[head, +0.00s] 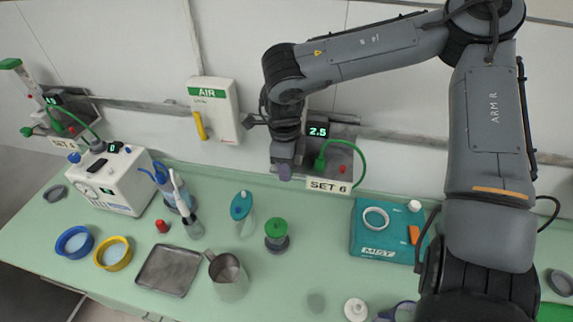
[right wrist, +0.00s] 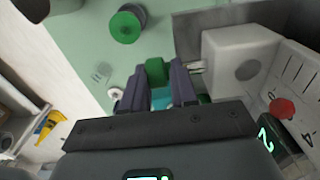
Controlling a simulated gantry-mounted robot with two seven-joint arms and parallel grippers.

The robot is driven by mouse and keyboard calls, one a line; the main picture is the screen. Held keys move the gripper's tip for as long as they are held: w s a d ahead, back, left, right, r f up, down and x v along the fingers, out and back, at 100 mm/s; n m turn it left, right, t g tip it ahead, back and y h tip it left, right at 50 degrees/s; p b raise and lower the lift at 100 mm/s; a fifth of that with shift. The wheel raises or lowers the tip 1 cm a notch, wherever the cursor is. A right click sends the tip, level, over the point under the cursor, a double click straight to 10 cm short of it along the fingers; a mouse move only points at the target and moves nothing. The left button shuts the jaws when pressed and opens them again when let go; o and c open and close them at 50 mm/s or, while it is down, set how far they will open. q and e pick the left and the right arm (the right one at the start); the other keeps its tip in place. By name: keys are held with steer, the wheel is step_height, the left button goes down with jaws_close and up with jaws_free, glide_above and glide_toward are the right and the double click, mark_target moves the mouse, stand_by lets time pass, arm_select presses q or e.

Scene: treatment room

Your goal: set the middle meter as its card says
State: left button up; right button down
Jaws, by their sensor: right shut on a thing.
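The middle meter (head: 318,131) is on the back wall, and its lit display reads 2.5. Its card (head: 330,185) below reads SET 6. A green hose (head: 360,165) loops from its green fitting (head: 320,163). My right gripper (head: 285,172) is at the meter's left side, partly hidden by its own wrist. In the right wrist view its two dark fingers (right wrist: 156,88) are shut on a green knob (right wrist: 155,70). The knob sits beside a white block (right wrist: 235,60) on a short stem. A marked scale and a red knob (right wrist: 282,108) show at right. My left gripper is out of view.
A white AIR box (head: 215,110) with a yellow lever hangs left of the meter. Another meter (head: 70,110) is at far left.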

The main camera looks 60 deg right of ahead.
steer(key=g+p, duration=0.2)
steer(key=p, duration=0.1)
steer(key=g+h+p, duration=0.1)
steer(key=g+p, duration=0.1)
steer(key=shift+w+a+r, duration=0.25)
steer(key=shift+w, duration=0.1)
steer(key=g+p, duration=0.1)
steer(key=p, duration=0.1)
steer(key=g+p, duration=0.1)
steer(key=p, duration=0.1)
steer(key=shift+w+f, duration=0.2)
steer(key=shift+f, duration=0.05)
steer(key=shift+g+h, duration=0.3)
steer(key=c, duration=1.3)
jaws_free()
steer(key=shift+c, duration=0.2)
steer(key=o, duration=0.3)
steer(key=shift+a+f, duration=0.1)
steer(key=shift+a, duration=0.1)
steer(key=shift+o, duration=0.2)
steer(key=shift+d, duration=0.1)
